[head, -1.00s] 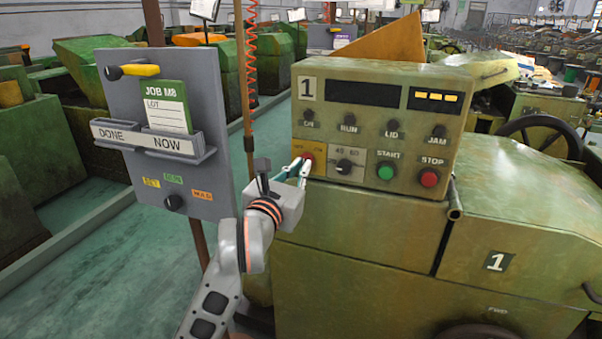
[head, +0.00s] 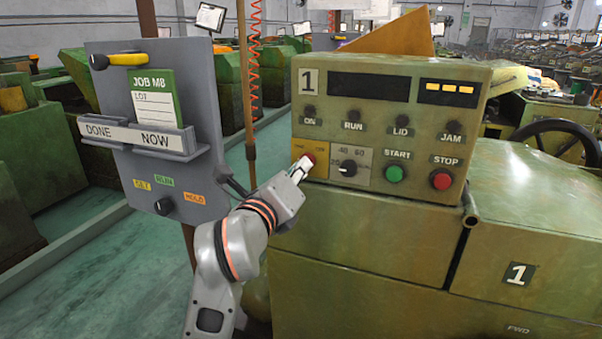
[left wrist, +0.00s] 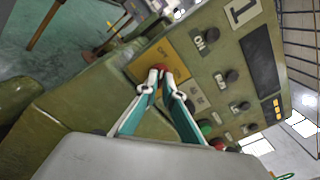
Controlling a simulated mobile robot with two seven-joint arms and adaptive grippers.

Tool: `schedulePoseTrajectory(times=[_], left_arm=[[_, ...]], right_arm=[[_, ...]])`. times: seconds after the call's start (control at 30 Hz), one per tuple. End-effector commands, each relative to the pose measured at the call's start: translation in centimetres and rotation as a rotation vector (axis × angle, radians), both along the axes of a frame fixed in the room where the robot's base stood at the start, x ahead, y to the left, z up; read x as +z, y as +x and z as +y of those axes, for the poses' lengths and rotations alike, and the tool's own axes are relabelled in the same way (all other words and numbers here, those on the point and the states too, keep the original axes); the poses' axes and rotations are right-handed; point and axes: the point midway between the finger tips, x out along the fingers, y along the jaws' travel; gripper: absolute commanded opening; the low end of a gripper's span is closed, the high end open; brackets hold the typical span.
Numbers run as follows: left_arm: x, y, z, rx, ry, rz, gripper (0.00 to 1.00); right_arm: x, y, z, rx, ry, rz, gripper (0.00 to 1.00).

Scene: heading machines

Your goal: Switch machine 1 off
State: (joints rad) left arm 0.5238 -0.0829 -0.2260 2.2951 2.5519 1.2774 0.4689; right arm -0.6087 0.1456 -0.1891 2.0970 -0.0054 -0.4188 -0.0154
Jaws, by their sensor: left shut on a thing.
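Machine 1 (head: 400,230) is the green machine with a "1" on its control panel (head: 310,130). A yellow plate (head: 320,172) at the panel's lower left carries a red rotary knob (head: 310,157), partly hidden by my fingers. My left gripper (head: 303,165) is shut on this knob. In the left wrist view, the left gripper's tips (left wrist: 160,73) meet at the red knob (left wrist: 161,67) on the yellow plate (left wrist: 172,55). The ON lamp (head: 310,112) looks dark, and the amber bars (head: 450,93) are lit. My right gripper is not in view.
A black selector knob (head: 348,167), green START button (head: 394,174) and red STOP button (head: 441,180) sit right of the yellow plate. A grey job board (head: 205,90) on a post stands left of my arm. Open green floor (head: 110,280) lies further left.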

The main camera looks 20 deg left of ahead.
Motion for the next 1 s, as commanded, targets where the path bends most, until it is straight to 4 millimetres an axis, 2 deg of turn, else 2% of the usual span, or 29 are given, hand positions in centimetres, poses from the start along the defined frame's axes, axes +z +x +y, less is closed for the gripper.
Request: schedulePoseTrajectory(times=[0.33, 0.73, 0.8, 1.0], left_arm=[[-0.17, 0.03, -0.02, 0.0, -0.084, 0.006, 0.0], [-0.09, 0.01, -0.02, -0.001, -0.089, 0.005, 0.0], [-0.09, 0.01, -0.02, -0.001, -0.088, 0.005, 0.22], [-0.05, 0.01, 0.0, 0.0, -0.087, 0.004, 0.24]], right_arm=[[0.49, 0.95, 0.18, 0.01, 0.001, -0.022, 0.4], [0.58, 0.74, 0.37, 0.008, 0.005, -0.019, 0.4], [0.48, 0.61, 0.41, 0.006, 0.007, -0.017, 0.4], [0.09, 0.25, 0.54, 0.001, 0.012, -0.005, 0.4]])
